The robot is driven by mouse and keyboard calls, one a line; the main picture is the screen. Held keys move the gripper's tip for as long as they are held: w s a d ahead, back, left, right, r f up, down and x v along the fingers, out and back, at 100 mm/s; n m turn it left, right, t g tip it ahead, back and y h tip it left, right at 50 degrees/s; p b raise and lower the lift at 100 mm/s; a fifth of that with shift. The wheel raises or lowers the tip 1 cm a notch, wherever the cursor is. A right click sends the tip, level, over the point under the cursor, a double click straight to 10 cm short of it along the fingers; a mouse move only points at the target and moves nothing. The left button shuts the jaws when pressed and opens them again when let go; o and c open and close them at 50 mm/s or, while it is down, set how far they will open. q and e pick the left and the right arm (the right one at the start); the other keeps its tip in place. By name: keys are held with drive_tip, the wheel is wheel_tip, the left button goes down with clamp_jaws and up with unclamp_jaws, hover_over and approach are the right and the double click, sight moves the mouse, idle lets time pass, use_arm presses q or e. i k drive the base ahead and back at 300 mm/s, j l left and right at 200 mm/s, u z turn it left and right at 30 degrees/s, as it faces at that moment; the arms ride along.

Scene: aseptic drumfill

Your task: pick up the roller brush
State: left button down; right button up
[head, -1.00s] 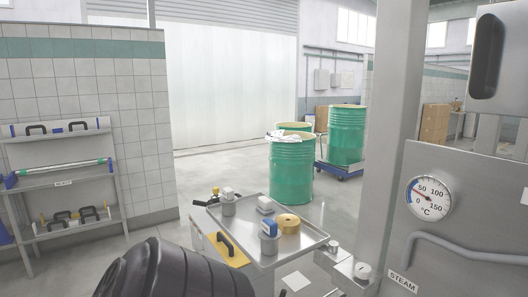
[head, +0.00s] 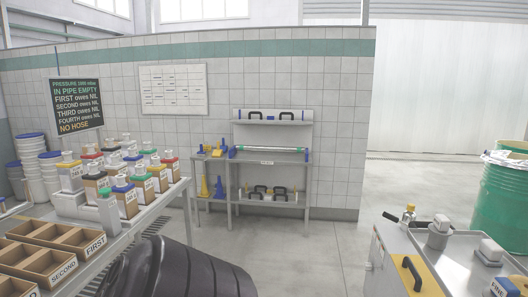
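I cannot make out for certain which thing is the roller brush. A long thin pale bar (head: 270,150) with green near its ends and a blue end lies on the middle shelf of a grey rack (head: 230,190) against the tiled wall. Above it is a white panel-like piece (head: 272,123) with two black handles. Several black-handled items (head: 268,191) with yellow parts sit on the lower shelf. These are too small to name surely. Neither of my grippers is in view.
A table (head: 150,222) with several labelled bottles and wooden bins stands at left. A steel cart (head: 385,265) and green drum (head: 503,205) are at right. The floor (head: 325,240) before the rack is open.

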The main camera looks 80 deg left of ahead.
sight(200, 153)
drive_tip(key=u, duration=3.05)
drive_tip(key=i+l+z, duration=0.15)
drive_tip(key=i, duration=0.2)
drive_tip(key=i+l+z, duration=0.2)
drive_tip(key=i, duration=0.2)
drive_tip(key=i+j+z, duration=0.1)
drive_tip(key=i+z, duration=0.15)
drive_tip(key=i, duration=2.3)
drive_tip(key=i+l, duration=0.15)
drive_tip(key=i, duration=1.15)
drive_tip(key=i+j+u, duration=0.15)
drive_tip(key=i+u, duration=0.15)
drive_tip(key=i, duration=0.3)
drive_tip(key=i+u, duration=0.35)
drive_tip(key=i, duration=0.3)
